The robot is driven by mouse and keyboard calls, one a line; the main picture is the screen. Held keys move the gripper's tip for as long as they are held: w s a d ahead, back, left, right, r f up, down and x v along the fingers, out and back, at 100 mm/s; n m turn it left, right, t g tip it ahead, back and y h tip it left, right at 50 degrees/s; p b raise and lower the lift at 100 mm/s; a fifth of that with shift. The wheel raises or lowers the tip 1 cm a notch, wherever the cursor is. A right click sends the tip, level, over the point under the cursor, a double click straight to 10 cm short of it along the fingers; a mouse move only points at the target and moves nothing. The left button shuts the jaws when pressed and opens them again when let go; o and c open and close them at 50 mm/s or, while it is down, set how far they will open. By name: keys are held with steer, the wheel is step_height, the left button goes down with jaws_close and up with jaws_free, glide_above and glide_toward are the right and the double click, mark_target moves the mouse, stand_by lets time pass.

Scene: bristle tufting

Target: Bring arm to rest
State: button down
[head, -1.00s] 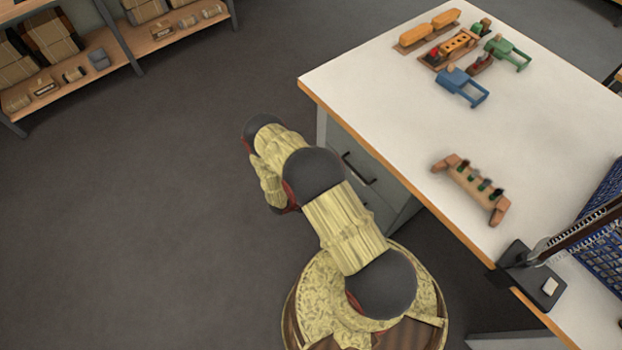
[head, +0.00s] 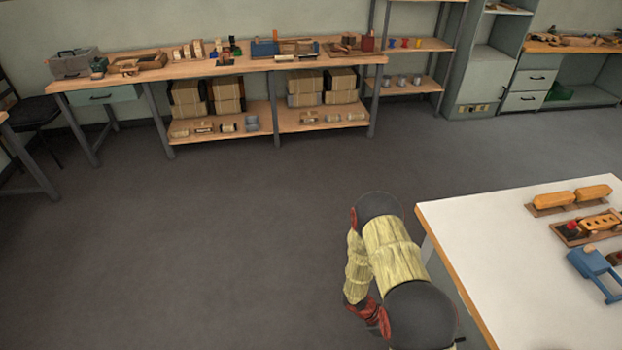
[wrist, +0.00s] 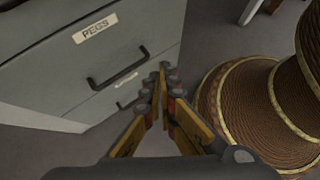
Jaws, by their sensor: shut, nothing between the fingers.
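My gripper (wrist: 163,80) shows in the wrist view with its fingertips together and nothing between them. It points down beside a grey drawer cabinet (wrist: 60,90), whose upper drawer has a label reading PEGS (wrist: 97,29). Whether the fingertips touch the cabinet I cannot tell; they look apart from it. In the head view my arm is folded and hangs to the left of the white-topped table (head: 470,230). The gripper's fingers are hidden there behind the arm.
A long workbench (head: 240,63) with boxes below stands at the back wall. A shelf rack (head: 412,83) is right of it. The grey floor (head: 200,230) between is clear.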

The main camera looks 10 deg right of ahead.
steer(key=a+r+m+y, duration=0.2)
steer(key=a+r+m, duration=0.1)
steer(key=r, duration=0.7)
steer(key=a+r+m+y, duration=0.1)
steer(key=a+r+m, duration=0.25)
steer(key=r, duration=0.65)
steer(key=a+r+m+y, duration=0.2)
steer(key=a+r, duration=0.1)
steer(key=r, duration=0.7)
steer(key=s+a+r+m+t+y, duration=0.1)
steer(key=s+a+r+t, duration=0.1)
steer(key=r, duration=0.7)
steer(key=s+a+r+m+t+y, duration=0.1)
steer(key=s+a+r+t, duration=0.2)
steer(key=r, duration=0.6)
steer(key=s+a+r+m+t+y, duration=0.1)
steer(key=s+a+r+t, duration=0.1)
steer(key=r+t, duration=0.3)
step_height(320, 180, up, 5)
steer(key=shift+s+a+f, duration=0.15)
steer(key=shift+a+f, duration=0.05)
steer(key=shift+a, duration=0.25)
steer(key=shift+m, duration=0.25)
